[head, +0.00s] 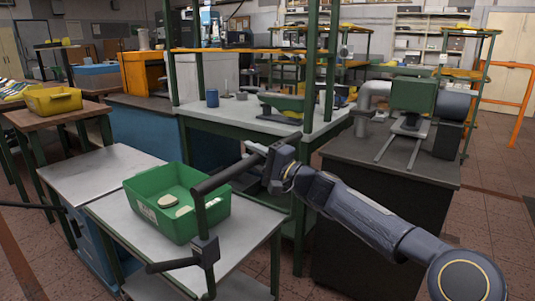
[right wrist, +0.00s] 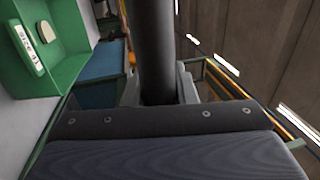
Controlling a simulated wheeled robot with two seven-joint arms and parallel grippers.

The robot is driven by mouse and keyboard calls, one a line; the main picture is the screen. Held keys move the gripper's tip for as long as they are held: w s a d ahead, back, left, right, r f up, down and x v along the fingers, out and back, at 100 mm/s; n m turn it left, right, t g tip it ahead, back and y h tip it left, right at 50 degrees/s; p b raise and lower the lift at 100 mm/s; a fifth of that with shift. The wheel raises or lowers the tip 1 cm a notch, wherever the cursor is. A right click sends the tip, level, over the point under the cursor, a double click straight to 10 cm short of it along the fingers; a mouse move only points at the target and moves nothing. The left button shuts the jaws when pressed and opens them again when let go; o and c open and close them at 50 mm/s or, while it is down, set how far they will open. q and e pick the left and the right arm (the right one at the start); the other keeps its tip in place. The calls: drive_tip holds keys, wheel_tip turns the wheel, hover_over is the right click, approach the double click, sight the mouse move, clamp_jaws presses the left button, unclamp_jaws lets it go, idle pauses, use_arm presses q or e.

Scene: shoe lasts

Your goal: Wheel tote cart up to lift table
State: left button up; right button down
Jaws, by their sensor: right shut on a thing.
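The tote cart has a grey top (head: 222,236) on a green frame and a black handle (head: 202,215) at its near right side. A green tote (head: 178,229) with a few pale pieces inside stands on it. My right gripper (head: 268,163) is shut on the handle's upper bar; in the right wrist view the black bar (right wrist: 157,45) runs between the jaws, with the tote (right wrist: 70,45) at upper left. A blue-sided table with a grey top (head: 95,172), probably the lift table, stands left of the cart, close to or touching it. My left gripper is out of view.
A green workbench (head: 225,118) with posts stands behind the cart. A dark cabinet (head: 390,210) bearing a green machine (head: 413,96) stands to the right, behind my right arm. A yellow bin (head: 52,100) sits on a brown table at left. Tiled floor (head: 490,220) is open at far right.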

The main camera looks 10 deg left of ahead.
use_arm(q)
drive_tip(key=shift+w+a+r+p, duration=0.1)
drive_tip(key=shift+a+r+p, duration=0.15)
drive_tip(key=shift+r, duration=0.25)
use_arm(e)
drive_tip(key=x, duration=0.2)
drive_tip(key=shift+w+a+f, duration=0.1)
drive_tip(key=shift+a, duration=0.15)
drive_tip(key=shift+a, duration=0.1)
drive_tip(key=c, duration=1.6)
unclamp_jaws()
drive_tip(key=o, duration=0.4)
drive_tip(key=shift+w+a+f, duration=0.15)
drive_tip(key=shift+a, duration=0.2)
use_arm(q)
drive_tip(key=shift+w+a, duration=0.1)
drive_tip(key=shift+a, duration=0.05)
use_arm(e)
drive_tip(key=shift+d, duration=0.15)
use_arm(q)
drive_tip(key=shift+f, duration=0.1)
